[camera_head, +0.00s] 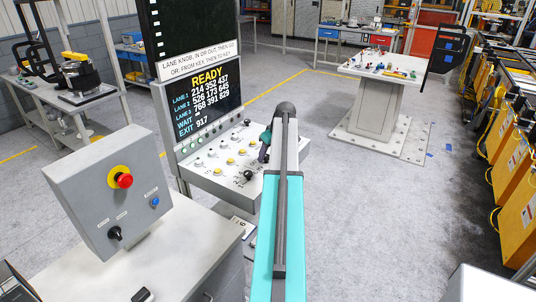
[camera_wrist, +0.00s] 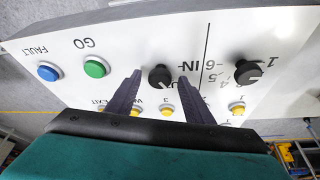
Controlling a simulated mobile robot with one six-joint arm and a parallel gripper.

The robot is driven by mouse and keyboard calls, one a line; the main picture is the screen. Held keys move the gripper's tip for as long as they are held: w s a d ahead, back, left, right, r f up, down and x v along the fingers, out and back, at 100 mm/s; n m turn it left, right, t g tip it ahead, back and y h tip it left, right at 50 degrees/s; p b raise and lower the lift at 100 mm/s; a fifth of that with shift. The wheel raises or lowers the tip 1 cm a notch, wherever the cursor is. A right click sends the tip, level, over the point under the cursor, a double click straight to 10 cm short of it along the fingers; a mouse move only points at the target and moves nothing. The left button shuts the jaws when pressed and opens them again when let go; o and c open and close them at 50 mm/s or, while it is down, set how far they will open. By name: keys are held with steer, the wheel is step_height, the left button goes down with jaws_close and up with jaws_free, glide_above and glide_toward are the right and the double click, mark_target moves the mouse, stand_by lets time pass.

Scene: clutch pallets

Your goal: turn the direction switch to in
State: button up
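The direction switch (camera_wrist: 159,76) is a black knob on a white panel (camera_wrist: 120,30) in the wrist view. Its "IN" label lies just to its right, and a partly hidden label, seemingly "OUT", lies just below that. I cannot tell which way the knob points. My gripper (camera_wrist: 160,74) is open, with one dark finger on each side of the knob; contact is not clear. In the head view my gripper (camera_head: 265,145) is over the sloping control panel (camera_head: 205,172), and my arm hides part of it.
In the wrist view, a green GO button (camera_wrist: 96,68) and a blue FAULT button (camera_wrist: 49,71) lie left. A numbered black knob (camera_wrist: 246,71) lies right, with yellow buttons below. The display (camera_head: 205,92) reads READY. A grey box with a red stop button (camera_head: 124,181) stands left.

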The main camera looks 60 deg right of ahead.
steer(key=c, duration=0.9)
steer(key=shift+c, duration=0.2)
steer(key=shift+d+n+b, duration=0.1)
steer(key=shift+n+b, duration=0.2)
steer(key=shift+b, duration=0.05)
steer(key=shift+d+f+n+y+b, duration=0.15)
steer(key=shift+n+y+b, duration=0.25)
steer(key=shift+n+b, duration=0.4)
steer(key=n+y+b, duration=0.1)
steer(key=n+b, duration=0.1)
steer(key=n, duration=0.1)
steer(key=shift+d, duration=0.2)
steer(key=n+y+b, duration=0.1)
steer(key=n+b, duration=0.1)
steer(key=n, duration=0.1)
steer(key=shift+w+d+n+y+b, duration=0.1)
steer(key=shift+n+y+b, duration=0.2)
steer(key=shift+n+b, duration=0.1)
steer(key=shift+n+g+y+b, duration=0.5)
steer(key=shift+n+b, duration=0.2)
steer(key=shift+n, duration=0.8)
